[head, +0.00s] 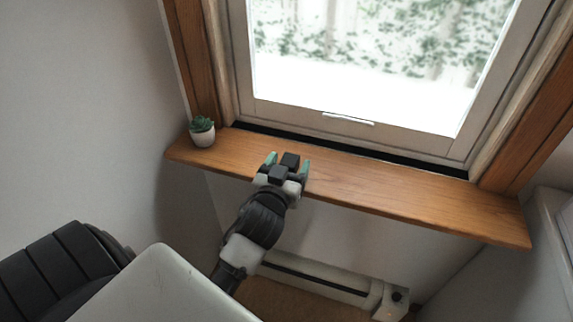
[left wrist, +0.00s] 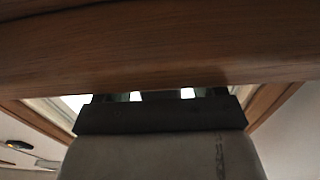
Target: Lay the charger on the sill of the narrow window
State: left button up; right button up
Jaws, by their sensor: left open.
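The wooden sill (head: 400,196) runs below the window in the head view. A small dark block, which looks like the charger (head: 291,159), is at the sill between the fingers of my left gripper (head: 287,163). The gripper is open, with one teal-tipped finger on each side of the block. Whether the block touches the sill is hard to tell. In the left wrist view, the sill's front edge (left wrist: 160,45) crosses the upper part and hides the fingertips and the charger. My right gripper is not in view.
A small potted succulent (head: 202,131) stands at the sill's left end. The sill right of my gripper is bare. The window (head: 350,118) is closed behind it. A white heater-like unit (head: 325,278) runs along the wall below.

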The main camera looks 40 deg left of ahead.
pick_arm(q)
jog(key=v, duration=1)
jog(key=shift+s+b, duration=0.35)
jog(key=shift+s, duration=0.05)
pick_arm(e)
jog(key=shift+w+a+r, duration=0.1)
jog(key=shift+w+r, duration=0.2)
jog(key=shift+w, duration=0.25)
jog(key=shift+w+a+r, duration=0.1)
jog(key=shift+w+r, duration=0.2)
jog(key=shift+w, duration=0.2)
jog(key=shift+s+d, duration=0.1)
pick_arm(q)
jog(key=shift+d, duration=0.1)
